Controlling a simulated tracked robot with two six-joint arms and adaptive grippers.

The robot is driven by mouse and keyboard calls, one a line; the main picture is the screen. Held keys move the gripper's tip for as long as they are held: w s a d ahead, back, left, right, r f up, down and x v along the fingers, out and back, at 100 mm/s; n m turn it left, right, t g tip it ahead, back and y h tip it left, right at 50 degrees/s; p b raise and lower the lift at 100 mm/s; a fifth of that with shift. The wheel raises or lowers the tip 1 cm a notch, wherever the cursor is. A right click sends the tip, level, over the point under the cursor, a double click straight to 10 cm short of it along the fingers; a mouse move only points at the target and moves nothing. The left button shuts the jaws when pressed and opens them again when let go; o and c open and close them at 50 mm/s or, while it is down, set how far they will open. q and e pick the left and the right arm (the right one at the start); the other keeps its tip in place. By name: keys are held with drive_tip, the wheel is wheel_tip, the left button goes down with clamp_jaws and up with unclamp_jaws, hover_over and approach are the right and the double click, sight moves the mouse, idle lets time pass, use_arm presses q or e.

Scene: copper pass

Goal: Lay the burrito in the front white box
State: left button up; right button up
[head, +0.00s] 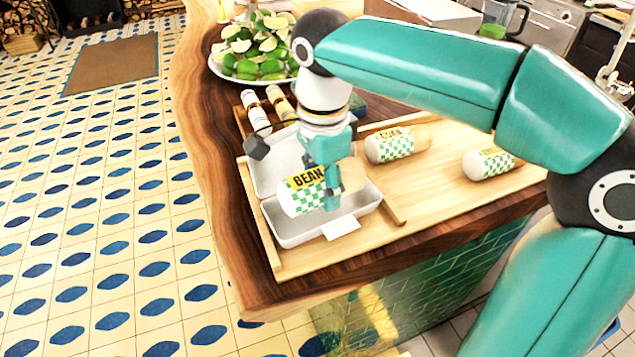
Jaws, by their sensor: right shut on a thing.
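My right gripper (328,192) is shut on a burrito (303,196) in a white wrapper with green checks and a yellow "BEAN" label. It holds the burrito over the front white box (291,235), an open shallow tray. The fingers and the burrito hide part of the box, and I cannot tell whether the burrito touches its floor. Another white shallow part (264,175) adjoins behind it; I cannot tell whether it is a lid or a second box. My left gripper is out of view.
The wooden board (440,202) carries two more wrapped burritos, one near the middle (390,146) and one at right (487,164). A plate of limes (259,50) is farther back. The counter's left edge is close to the board.

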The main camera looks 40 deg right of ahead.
drive_tip(key=o, duration=1.5)
wheel_tip(320, 180, up, 12)
drive_tip(key=shift+f, duration=0.2)
drive_tip(key=shift+r, duration=0.15)
